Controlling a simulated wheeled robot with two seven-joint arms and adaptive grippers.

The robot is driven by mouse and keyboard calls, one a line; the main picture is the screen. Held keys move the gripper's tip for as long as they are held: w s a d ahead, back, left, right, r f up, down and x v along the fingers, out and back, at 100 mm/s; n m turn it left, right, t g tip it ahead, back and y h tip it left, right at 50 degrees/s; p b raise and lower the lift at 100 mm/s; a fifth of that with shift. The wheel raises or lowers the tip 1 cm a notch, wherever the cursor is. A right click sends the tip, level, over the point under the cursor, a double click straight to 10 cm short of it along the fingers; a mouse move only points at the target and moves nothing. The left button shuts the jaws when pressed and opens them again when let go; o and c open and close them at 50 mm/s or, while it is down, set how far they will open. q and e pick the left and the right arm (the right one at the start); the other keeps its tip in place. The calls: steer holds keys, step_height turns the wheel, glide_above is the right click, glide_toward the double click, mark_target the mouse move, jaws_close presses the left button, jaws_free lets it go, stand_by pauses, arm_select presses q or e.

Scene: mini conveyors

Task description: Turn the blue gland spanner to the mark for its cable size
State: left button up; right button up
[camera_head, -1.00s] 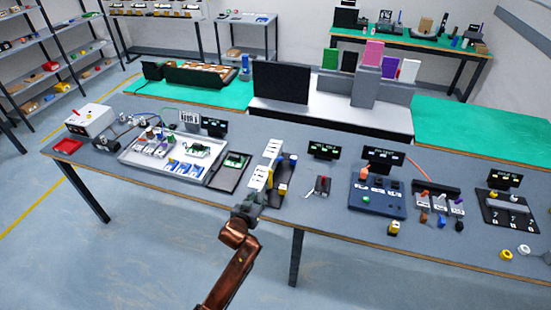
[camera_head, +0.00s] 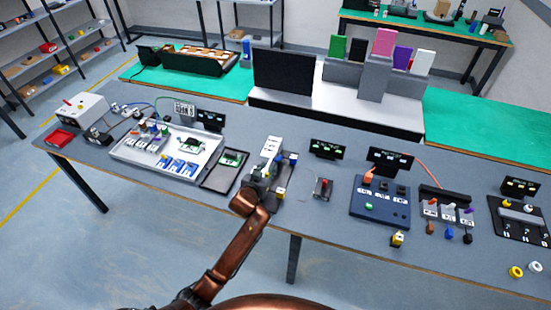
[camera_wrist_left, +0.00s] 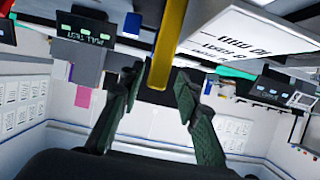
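The gland station, with white marked plates (camera_head: 271,146), stands on the bench near the front edge. A small yellow part (camera_head: 280,193) shows at its front. My left gripper (camera_head: 262,180) is at the station's front left and covers part of it. In the left wrist view, the two fingers of this gripper (camera_wrist_left: 160,86) are apart, with a yellow bar (camera_wrist_left: 168,45) seen between and beyond their tips. I cannot tell whether they touch it. A white board with size lettering (camera_wrist_left: 245,35) is at upper right. I cannot make out a blue spanner. My right gripper is not in view.
Left of the station are a dark tray with a green board (camera_head: 222,172) and a white tray (camera_head: 126,152). To the right are a small red-handled tool (camera_head: 322,187), a blue button box (camera_head: 380,200) and display signs. The bench's front edge is close.

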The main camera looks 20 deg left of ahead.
mark_target(276, 160)
arm_select(q)
steer(key=x, duration=0.5)
steer(key=b+x, duration=0.1)
steer(key=x, duration=0.1)
steer(key=shift+w+d, duration=0.15)
steer(key=shift+d, duration=0.25)
steer(key=shift+c, duration=0.5)
jaws_close()
